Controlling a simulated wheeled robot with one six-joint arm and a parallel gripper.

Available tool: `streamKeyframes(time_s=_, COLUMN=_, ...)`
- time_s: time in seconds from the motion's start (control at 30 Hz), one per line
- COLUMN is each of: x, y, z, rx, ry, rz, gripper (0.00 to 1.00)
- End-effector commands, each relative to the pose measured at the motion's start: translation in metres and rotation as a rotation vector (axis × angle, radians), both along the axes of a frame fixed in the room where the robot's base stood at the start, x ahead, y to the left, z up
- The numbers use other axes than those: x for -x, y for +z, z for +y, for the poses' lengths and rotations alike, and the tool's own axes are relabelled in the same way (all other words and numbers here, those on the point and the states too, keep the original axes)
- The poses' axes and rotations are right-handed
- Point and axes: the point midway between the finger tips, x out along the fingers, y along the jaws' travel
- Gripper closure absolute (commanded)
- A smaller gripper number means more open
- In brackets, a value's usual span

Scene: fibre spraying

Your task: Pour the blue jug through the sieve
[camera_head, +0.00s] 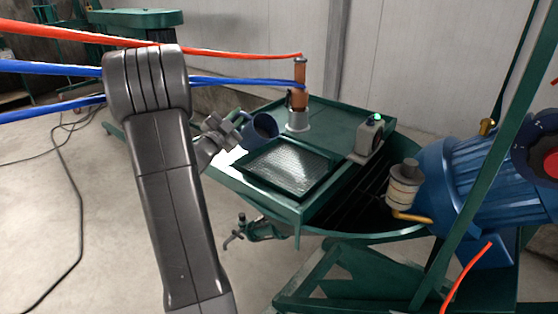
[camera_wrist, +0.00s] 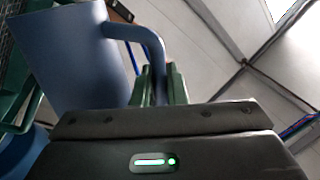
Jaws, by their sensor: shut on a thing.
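The blue jug (camera_head: 262,128) is in my gripper (camera_head: 235,123), at the left edge of the green table in the head view. The jug is tilted, with its dark open mouth facing right, above and beside the sieve. In the wrist view the jug (camera_wrist: 72,60) fills the upper left, and my gripper (camera_wrist: 165,85) is shut on its handle. The sieve (camera_head: 285,168) is a mesh panel in a dark green frame set in the table, with bright glare on it. I cannot see what is inside the jug or any stream leaving it.
A copper-coloured cylinder on a grey base (camera_head: 299,100) stands behind the sieve. A grey box with a green light (camera_head: 370,138) stands to its right. A large blue motor (camera_head: 480,175) is at the right. Red and blue hoses cross the upper left.

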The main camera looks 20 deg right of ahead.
Motion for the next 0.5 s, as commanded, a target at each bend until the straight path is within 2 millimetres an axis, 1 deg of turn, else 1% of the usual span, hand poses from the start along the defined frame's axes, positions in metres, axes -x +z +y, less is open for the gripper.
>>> streamKeyframes(time_s=0.5, x=0.0036, y=0.0095, z=-0.0019, rx=-0.028, ry=0.001, rz=-0.068, gripper=1.00)
